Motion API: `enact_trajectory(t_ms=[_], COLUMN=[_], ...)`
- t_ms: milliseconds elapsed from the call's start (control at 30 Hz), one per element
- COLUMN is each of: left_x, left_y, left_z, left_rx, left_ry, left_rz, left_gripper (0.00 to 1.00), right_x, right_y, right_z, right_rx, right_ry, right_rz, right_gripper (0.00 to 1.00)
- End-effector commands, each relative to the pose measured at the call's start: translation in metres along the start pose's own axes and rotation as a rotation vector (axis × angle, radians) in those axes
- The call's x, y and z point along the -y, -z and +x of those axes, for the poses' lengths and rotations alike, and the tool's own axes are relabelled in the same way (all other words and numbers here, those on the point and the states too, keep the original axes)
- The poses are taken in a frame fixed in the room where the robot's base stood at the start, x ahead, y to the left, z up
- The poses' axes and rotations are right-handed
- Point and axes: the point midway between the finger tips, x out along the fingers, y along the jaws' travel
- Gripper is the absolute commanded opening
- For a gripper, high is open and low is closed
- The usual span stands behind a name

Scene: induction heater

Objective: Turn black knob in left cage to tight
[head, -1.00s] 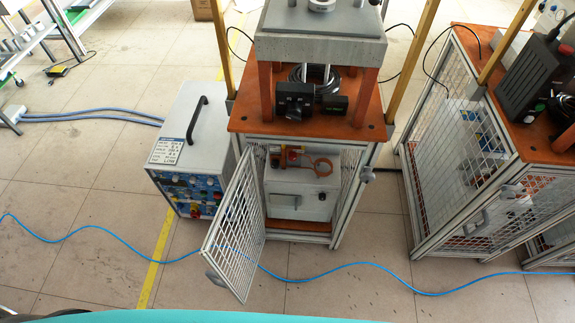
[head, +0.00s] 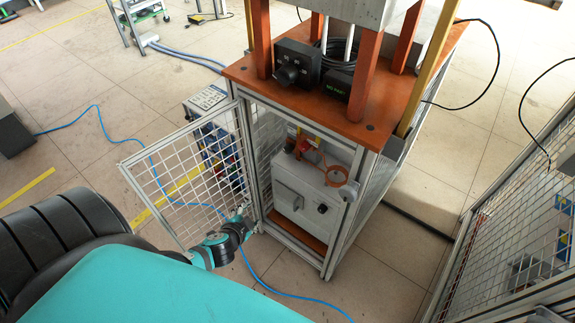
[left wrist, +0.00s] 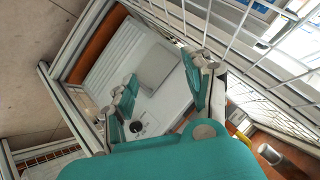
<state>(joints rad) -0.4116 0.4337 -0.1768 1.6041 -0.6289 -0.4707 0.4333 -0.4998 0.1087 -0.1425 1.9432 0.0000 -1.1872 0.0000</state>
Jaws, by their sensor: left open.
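The black knob (head: 322,208) is on the front of the light grey box (head: 292,205) inside the cage whose door stands open. In the left wrist view the knob (left wrist: 136,127) shows as a small dark round spot beside the near finger. My right gripper is not in view.
The open mesh door (head: 165,165) stands left of my gripper. The cage's metal front post (head: 245,155) is close to it. An orange coil (head: 336,176) rests on the box. Another mesh cage (head: 500,240) stands at the right. A blue cable lies on the floor.

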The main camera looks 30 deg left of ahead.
Motion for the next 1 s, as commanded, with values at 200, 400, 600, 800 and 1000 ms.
enact_trajectory(t_ms=[200,400,600,800,1000], left_x=[0.045,0.062,0.070,0.079,0.087], left_y=[0.079,0.111,0.122,0.135,0.149], left_z=[-0.016,-0.033,-0.014,0.026,0.067], left_rx=[-0.239,-0.325,-0.332,-0.331,-0.330], left_ry=[0.167,0.223,0.228,0.229,0.228], left_rz=[0.050,0.057,0.058,0.058,0.057], left_gripper=[0.52,0.52,0.52,0.52,0.52], right_x=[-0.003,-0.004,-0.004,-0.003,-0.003], right_y=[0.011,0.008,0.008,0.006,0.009], right_z=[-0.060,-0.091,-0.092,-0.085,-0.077], right_rx=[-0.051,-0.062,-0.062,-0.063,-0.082], right_ry=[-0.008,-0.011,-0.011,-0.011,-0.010], right_rz=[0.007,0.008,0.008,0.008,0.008], right_gripper=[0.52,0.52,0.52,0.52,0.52])
